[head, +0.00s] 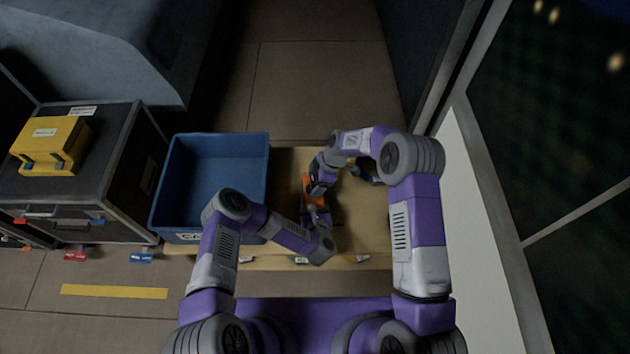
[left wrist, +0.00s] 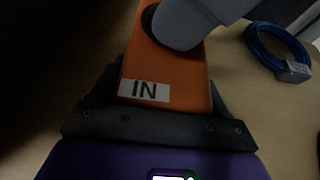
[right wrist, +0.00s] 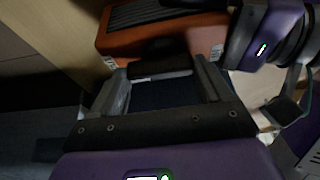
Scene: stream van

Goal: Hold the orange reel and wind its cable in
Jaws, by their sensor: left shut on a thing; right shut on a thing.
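The orange reel (head: 307,184) is over the wooden table; in the left wrist view it (left wrist: 180,72) bears a white "IN" label (left wrist: 144,90). My left gripper (head: 322,218) is shut on the reel, its fingers on either side of the orange body. In the right wrist view the reel (right wrist: 160,38) shows a dark ribbed part. My right gripper (right wrist: 168,78) is at the reel's side, shut on a dark bar-like part (right wrist: 162,74), which looks like its handle. The reel's cable cannot be made out.
A blue coiled cable with a grey plug (left wrist: 292,70) lies on the table (head: 290,160). A blue bin (head: 210,137) stands at the table's left. Further left, a yellow case (head: 60,140) sits on a black case (head: 120,130). A white wall (head: 470,180) bounds the right.

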